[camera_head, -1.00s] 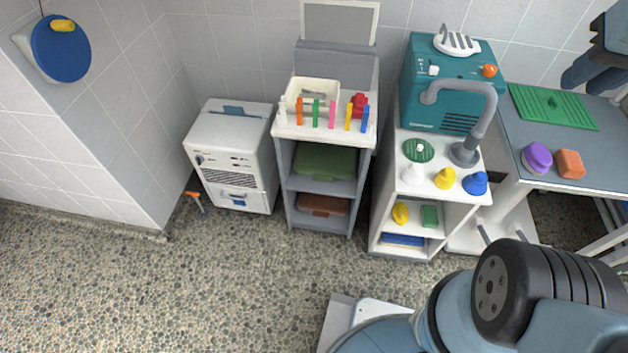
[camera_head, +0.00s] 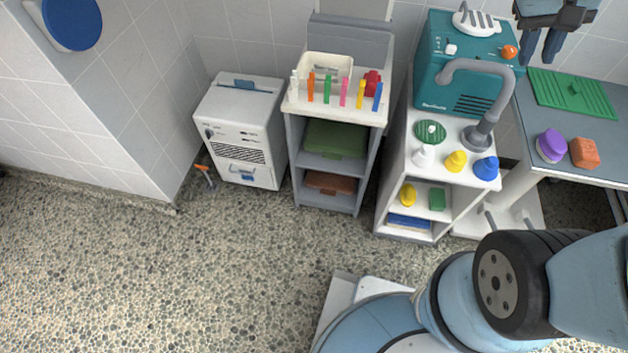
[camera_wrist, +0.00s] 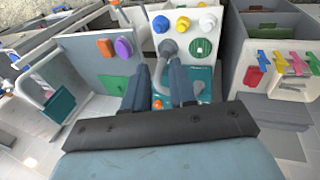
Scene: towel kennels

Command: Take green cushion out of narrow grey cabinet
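The green cushion (camera_head: 335,138) lies flat on the upper shelf of the narrow grey cabinet (camera_head: 296,165). In the wrist view, a green patch inside the cabinet at the upper right looks like the same cushion (camera_wrist: 264,29). My gripper (camera_head: 541,48) is at the upper right of the head view, well to the right of the cabinet and high above the worktops. In the wrist view my gripper (camera_wrist: 159,70) shows two fingers apart with nothing between them, in front of the teal machine.
A brown cushion (camera_head: 328,182) lies on the shelf below. Coloured pegs and a cream bin (camera_head: 325,66) stand on the cabinet top. A white box unit (camera_head: 240,130) is at its left, a white shelf unit (camera_head: 383,205) at its right. The floor in front is clear.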

